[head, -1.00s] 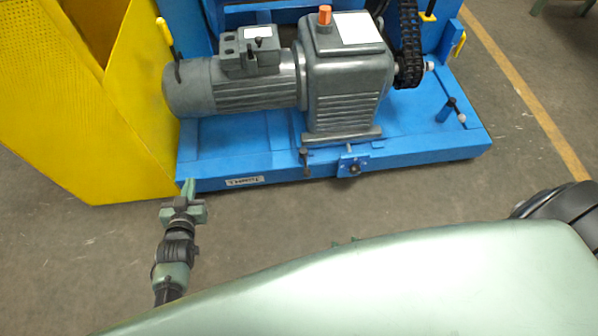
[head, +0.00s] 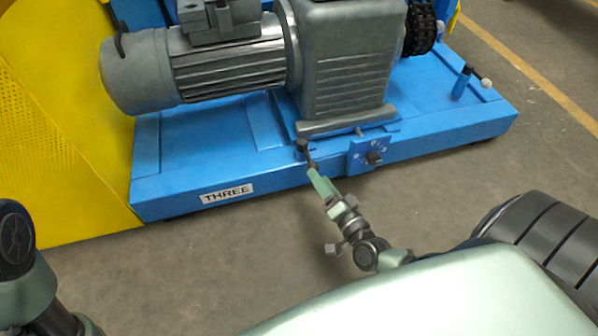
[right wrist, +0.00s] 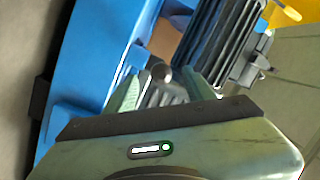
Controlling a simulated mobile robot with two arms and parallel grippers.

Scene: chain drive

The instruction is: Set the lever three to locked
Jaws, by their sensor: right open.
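A small dark lever with a round knob (head: 302,146) stands at the front edge of the blue base, by the foot of the grey gearbox. The base bears a white "THREE" label (head: 227,194). My right gripper (head: 312,172) is at this lever, its fingers reaching up to it from the front. In the right wrist view the gripper (right wrist: 163,88) is open, and the knob (right wrist: 162,73) shows between its fingers; I cannot tell whether they touch it. No locked or unlocked mark is readable. Part of my left arm shows at the lower left; its gripper is out of view.
The grey motor (head: 200,72) and gearbox (head: 342,65) rise behind. A post with a dark-topped handle (head: 463,82) stands at right. A yellow panel (head: 60,130) is at left. The front floor is clear.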

